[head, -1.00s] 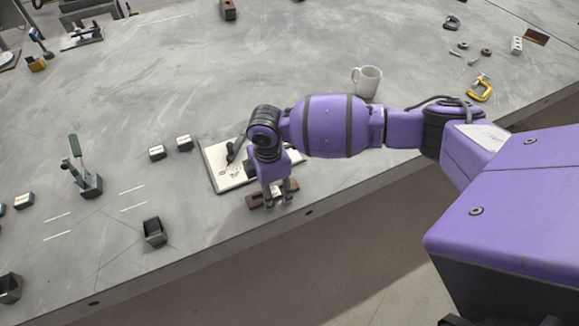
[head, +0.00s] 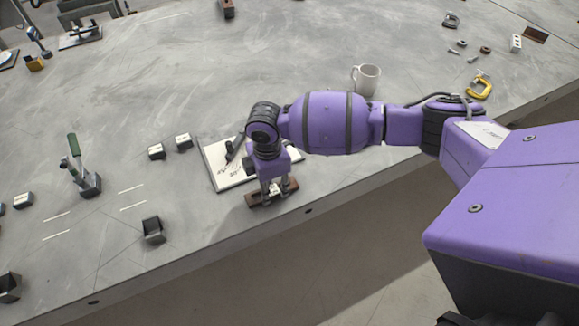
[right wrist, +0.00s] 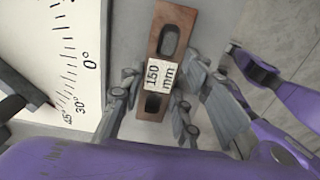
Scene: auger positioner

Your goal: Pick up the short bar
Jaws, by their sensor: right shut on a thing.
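The short bar (head: 262,197) is a brown, rust-coloured bar with slots, near the front edge of the table. In the right wrist view the bar (right wrist: 175,25) has a white label reading "150 mm". My right gripper (head: 275,192) is over the bar from above, its fingers on either side. In the right wrist view the right gripper (right wrist: 153,105) is shut on the bar across its labelled part. I cannot tell whether the bar is lifted off the table. My left gripper is not in view.
A white angle-marked board (head: 220,180) with a dark pointer lies right beside the bar. A white mug (head: 366,78) stands farther back. A green-handled clamp (head: 82,178), small labelled blocks (head: 156,151) and a dark holder (head: 153,230) are to the left.

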